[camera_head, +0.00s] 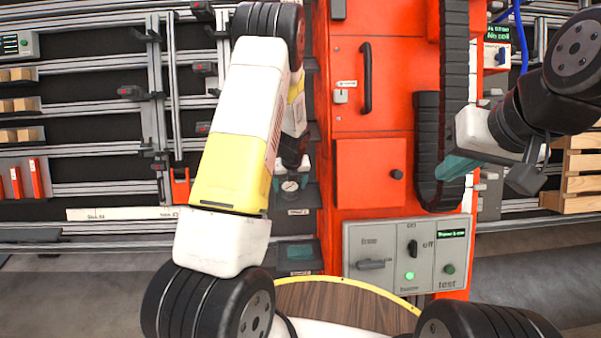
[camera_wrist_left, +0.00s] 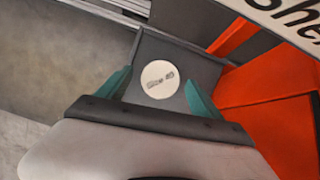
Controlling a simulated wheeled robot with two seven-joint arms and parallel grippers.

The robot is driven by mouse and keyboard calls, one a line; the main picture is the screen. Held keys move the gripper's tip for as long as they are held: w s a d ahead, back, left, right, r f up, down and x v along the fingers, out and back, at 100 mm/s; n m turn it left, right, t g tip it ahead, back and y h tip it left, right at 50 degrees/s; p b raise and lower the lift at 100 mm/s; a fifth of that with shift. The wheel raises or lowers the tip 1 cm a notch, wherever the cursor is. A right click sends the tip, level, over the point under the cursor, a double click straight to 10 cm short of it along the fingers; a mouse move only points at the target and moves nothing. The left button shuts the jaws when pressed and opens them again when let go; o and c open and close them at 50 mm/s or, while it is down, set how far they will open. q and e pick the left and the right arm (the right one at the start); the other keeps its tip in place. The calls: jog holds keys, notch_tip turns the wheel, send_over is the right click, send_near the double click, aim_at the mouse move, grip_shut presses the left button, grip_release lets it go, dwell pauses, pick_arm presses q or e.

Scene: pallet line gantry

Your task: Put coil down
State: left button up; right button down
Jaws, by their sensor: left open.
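A pale round disc with grey marks (camera_wrist_left: 160,80), which may be the coil, lies on a dark grey shelf (camera_wrist_left: 205,62) in the left wrist view. It also shows small in the head view (camera_head: 290,186), in a narrow stack of dark shelves (camera_head: 308,197) beside the red cabinet. My left gripper (camera_head: 290,176) is open, its teal fingers apart on either side of the disc; I cannot tell whether they touch it. My left arm hides part of the shelf stack. My right gripper (camera_head: 457,166) is in front of the red cabinet's right side, seen edge-on, with teal fingers.
The red cabinet (camera_head: 370,235) carries a grey switch panel (camera_head: 370,264) with a lit green lamp. A dark cable chain (camera_head: 427,150) runs down its right side. A wooden crate (camera_head: 580,170) stands at the right. A rail wall fills the left; the left floor (camera_head: 80,285) is clear.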

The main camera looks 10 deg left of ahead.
pick_arm(q)
jog(key=s+d+r+n, duration=0.1)
jog(key=s+r+n, duration=0.35)
jog(key=r, duration=0.65)
jog(key=s+d+r+n, duration=0.1)
jog(key=s+r+n, duration=0.35)
jog(key=r, duration=0.65)
jog(key=s+d+r+n+t+h, duration=0.1)
jog(key=s+d+r+n, duration=0.1)
jog(key=s+r+n, duration=0.4)
jog(key=s+d+r+n+t+h, duration=0.1)
jog(key=s+r+n, duration=0.6)
jog(key=s+n, duration=0.8)
jog(key=s+d+h, duration=0.1)
jog(key=s, duration=0.2)
jog(key=shift+s+d+n+t+h, duration=0.2)
jog(key=shift+d+n+t+h, duration=0.1)
jog(key=shift+n+t, duration=0.1)
